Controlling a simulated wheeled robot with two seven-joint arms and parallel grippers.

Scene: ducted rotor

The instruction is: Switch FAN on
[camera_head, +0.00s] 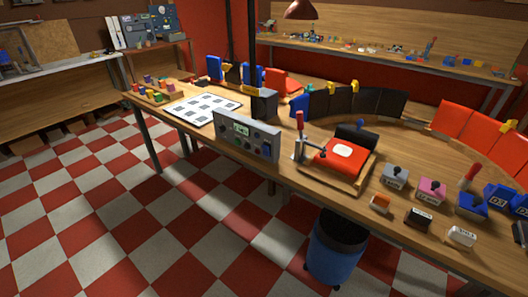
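Several small labelled switch boxes stand at the right end of the wooden bench. They include a grey box with a dark knob (395,180), a pink box with a dark knob (431,193), an orange-topped one (380,204), a black one (418,218), a white one (461,238) and a blue one with a red lever (471,204). Their labels are too small to read surely, so I cannot tell which is FAN. A grey control panel (247,138) with a small display and knobs stands left of them. Neither of my grippers is in view.
A red pad on a wooden board (340,158) with a red-handled lever (299,122) lies mid-bench. Curved black panels (350,102) and red panels (465,125) stand behind. A blue bin (335,252) is below the front edge. The checkered floor (130,225) is open at left.

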